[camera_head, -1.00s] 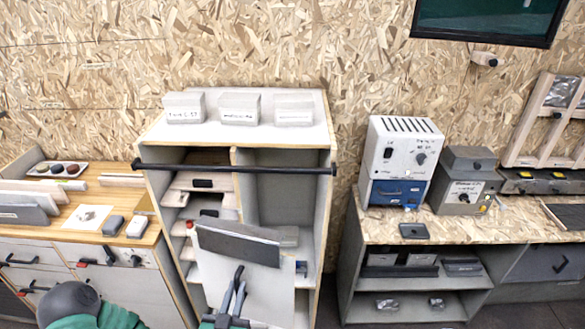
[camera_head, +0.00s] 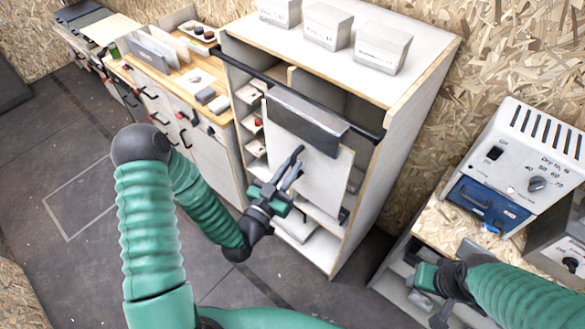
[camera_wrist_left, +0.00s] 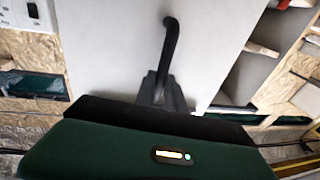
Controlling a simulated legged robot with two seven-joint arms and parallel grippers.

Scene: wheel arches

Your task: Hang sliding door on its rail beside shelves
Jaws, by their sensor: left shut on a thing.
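The sliding door is a white panel (camera_head: 305,165) with a dark grey strip (camera_head: 303,120) along its top, in front of the shelves (camera_head: 402,150). The black rail (camera_head: 240,66) crosses the front of the shelf unit near its top. The door's strip overlaps the rail in the head view; I cannot tell whether it is hooked on. My left gripper (camera_head: 290,172) is shut on the door's black handle, which shows against the white panel in the left wrist view (camera_wrist_left: 170,38). My right gripper (camera_head: 440,312) is at the lower right, away from the door; its jaws are unclear.
Several grey boxes (camera_head: 328,24) stand on top of the shelf unit. A wooden-topped bench (camera_head: 190,82) with drawers is to the left. A white device with a blue drawer (camera_head: 525,150) stands on the right bench, near my right arm. The floor (camera_head: 90,190) at left is clear.

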